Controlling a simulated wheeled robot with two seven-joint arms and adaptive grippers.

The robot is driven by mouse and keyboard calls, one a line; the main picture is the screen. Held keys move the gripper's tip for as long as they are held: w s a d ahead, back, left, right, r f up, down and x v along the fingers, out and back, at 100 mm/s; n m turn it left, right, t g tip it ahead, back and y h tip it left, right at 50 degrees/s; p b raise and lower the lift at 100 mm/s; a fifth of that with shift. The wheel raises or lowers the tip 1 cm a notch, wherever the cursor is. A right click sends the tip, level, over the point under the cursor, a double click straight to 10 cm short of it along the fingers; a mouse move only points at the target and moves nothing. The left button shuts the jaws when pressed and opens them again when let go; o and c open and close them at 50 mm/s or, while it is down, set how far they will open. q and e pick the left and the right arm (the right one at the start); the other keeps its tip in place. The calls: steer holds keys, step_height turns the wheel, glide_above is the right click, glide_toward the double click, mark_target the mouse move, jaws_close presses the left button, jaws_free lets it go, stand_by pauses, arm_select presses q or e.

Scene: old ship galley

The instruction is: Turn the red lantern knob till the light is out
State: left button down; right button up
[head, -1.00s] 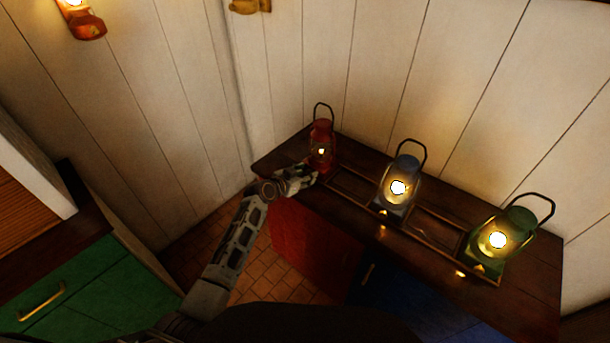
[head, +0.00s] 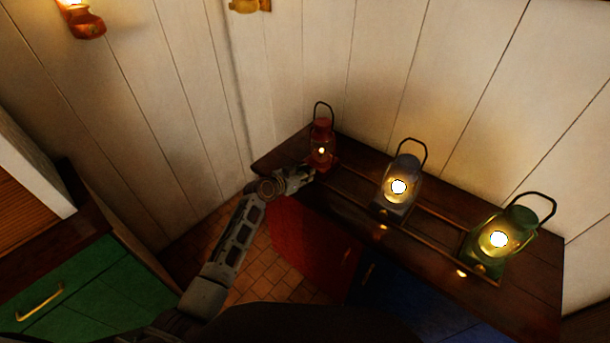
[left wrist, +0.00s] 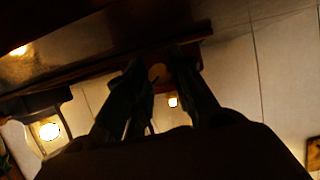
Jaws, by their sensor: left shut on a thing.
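The red lantern (head: 321,132) stands upright at the far left end of the dark wooden counter. A small flame glows in it, weaker than the lights in the other lanterns. My left gripper (head: 309,173) is at the front of its base, shut on the knob, which the fingers hide in the head view. In the left wrist view, the dark fingers (left wrist: 165,85) lie either side of a dim round shape that looks like the knob (left wrist: 158,72). The red lantern's glow (left wrist: 173,101) shows beyond them. My right gripper is not in view.
A lit grey lantern (head: 407,166) and a lit green lantern (head: 519,222) stand further right on the counter (head: 538,283), within low rails. A plank wall (head: 480,80) rises close behind. A green cabinet (head: 75,289) stands at lower left, with tiled floor between.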

arm_select(q)
steer(key=shift+f+n+h+b, duration=0.15)
steer(key=shift+n+h+b, duration=0.25)
steer(key=shift+a+n+g+b, duration=0.1)
steer(key=shift+n+g+b, duration=0.2)
steer(key=shift+n+b, duration=0.15)
steer(key=shift+n+h+b, duration=0.25)
steer(key=shift+h+b, duration=0.05)
steer(key=shift+h, duration=0.1)
steer(key=c, duration=1.6)
jaws_free()
steer(key=shift+c, duration=0.2)
steer(key=o, duration=0.4)
steer(key=shift+o, duration=0.2)
steer(key=shift+s+a, duration=0.1)
steer(key=shift+a, duration=0.05)
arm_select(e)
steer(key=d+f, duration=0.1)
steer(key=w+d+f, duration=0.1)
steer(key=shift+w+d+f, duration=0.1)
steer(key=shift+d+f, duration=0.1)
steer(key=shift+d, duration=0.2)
arm_select(q)
steer(key=v, duration=1.1)
steer(key=shift+a+r, duration=0.15)
steer(key=shift+r, duration=0.25)
steer(key=shift+s, duration=0.15)
